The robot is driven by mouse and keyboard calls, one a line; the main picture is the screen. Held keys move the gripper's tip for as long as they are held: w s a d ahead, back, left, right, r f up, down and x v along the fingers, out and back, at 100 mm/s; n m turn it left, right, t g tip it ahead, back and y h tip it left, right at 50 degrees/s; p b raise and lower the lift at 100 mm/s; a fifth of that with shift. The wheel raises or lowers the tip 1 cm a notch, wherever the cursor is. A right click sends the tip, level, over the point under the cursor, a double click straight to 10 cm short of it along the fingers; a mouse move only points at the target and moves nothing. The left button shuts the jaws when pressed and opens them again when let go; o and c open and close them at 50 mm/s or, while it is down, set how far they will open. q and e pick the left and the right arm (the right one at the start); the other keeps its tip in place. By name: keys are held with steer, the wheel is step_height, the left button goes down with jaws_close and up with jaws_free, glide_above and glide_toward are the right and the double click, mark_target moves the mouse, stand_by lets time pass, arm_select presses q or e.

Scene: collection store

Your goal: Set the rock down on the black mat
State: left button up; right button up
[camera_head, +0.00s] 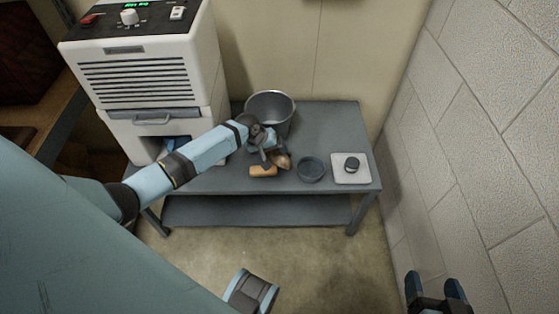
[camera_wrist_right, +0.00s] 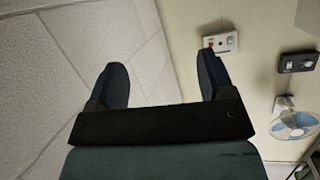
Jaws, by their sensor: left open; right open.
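A brown, rounded, rock-like object (camera_head: 283,161) lies on the grey table, beside the fingers of my left gripper (camera_head: 266,157). That gripper is open and low over the table; whether it touches the brown object I cannot tell. A round dark dish or mat with a raised-looking rim (camera_head: 311,170) lies just right of the brown object. I cannot make out for sure which thing is the black mat. My right gripper (camera_head: 437,284) is open and empty, away from the table at the lower right. Its two fingers also show in the right wrist view (camera_wrist_right: 163,88), with nothing between them.
An orange-tan block (camera_head: 262,171) lies by the table's front edge. A metal bucket (camera_head: 270,108) stands behind my left gripper. A white square plate (camera_head: 341,178) carries a dark round object (camera_head: 352,164). A white machine (camera_head: 145,75) is at left, a block wall (camera_head: 470,130) at right.

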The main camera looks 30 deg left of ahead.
mark_target(276, 156)
arm_select(q)
steer(key=b+x, duration=0.1)
steer(key=x, duration=0.3)
steer(key=shift+b, duration=0.3)
steer(key=shift+f, duration=0.15)
steer(key=c, duration=1.3)
arm_select(e)
steer(key=r, duration=0.1)
steer(key=a+r+t+y, duration=0.1)
steer(key=w+r+t, duration=0.1)
steer(key=r, duration=0.1)
steer(key=shift+a, duration=0.4)
steer(key=shift+r, duration=0.1)
